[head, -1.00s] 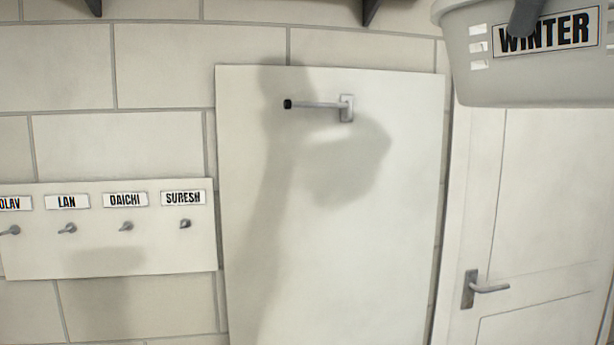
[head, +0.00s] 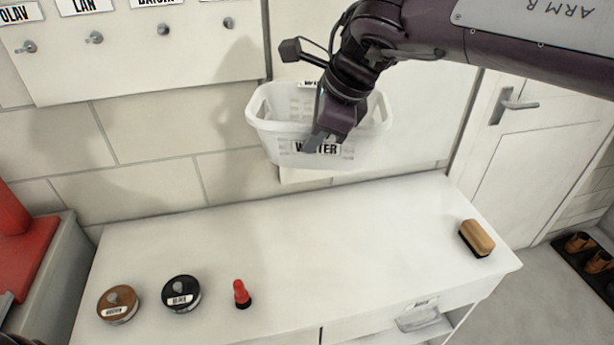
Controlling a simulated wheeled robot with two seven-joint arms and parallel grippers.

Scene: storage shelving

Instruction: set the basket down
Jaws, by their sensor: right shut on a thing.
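The basket (head: 275,128) is white plastic with slots and a label reading WINTER on its front. It hangs level in the air, over the back of the white bench top (head: 300,240) and in front of the wall. My right gripper (head: 318,140) comes down from above and is shut on the basket's near wall, beside the label, partly covering it. The arm hides part of the basket's inside and right rim.
A brown tin (head: 118,304), a black tin (head: 181,293) and a small red bottle (head: 241,294) stand at the front left of the bench. A wooden brush (head: 477,238) lies near the right end. The middle is clear. Hooks (head: 94,37) line the wall.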

